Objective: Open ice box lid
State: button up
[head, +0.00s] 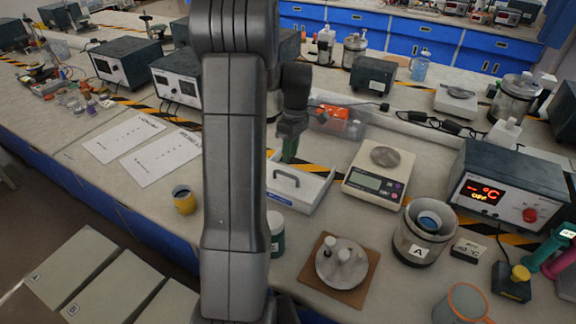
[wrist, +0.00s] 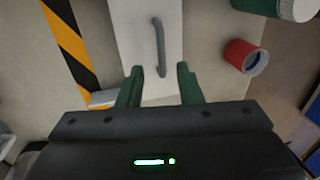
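The white ice box (head: 312,196) stands on the bench just right of my arm in the head view. Its white lid (head: 308,180) appears to lie flat on top, with a dark grey bar handle (head: 285,178). In the wrist view the lid (wrist: 130,30) fills the top middle, and the handle (wrist: 160,45) runs lengthwise. My gripper (wrist: 160,68) has its green fingers spread, with the handle's near end between the tips in the picture. I see no contact. In the head view my gripper (head: 291,150) is above the lid's far part; my arm hides some surroundings.
A scale (head: 378,178) stands close to the right of the box. A green jar (head: 276,232) is near its front, and a yellow cup (head: 184,200) is left of my arm. A clear bin (head: 340,116) with orange contents is behind. Paper sheets (head: 160,157) lie left.

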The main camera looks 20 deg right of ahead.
aim_at(287, 176)
jog(key=f, duration=0.3)
jog(key=s+a+f, duration=0.1)
jog(key=f, duration=0.1)
jog(key=shift+f, duration=0.35)
grip_shut()
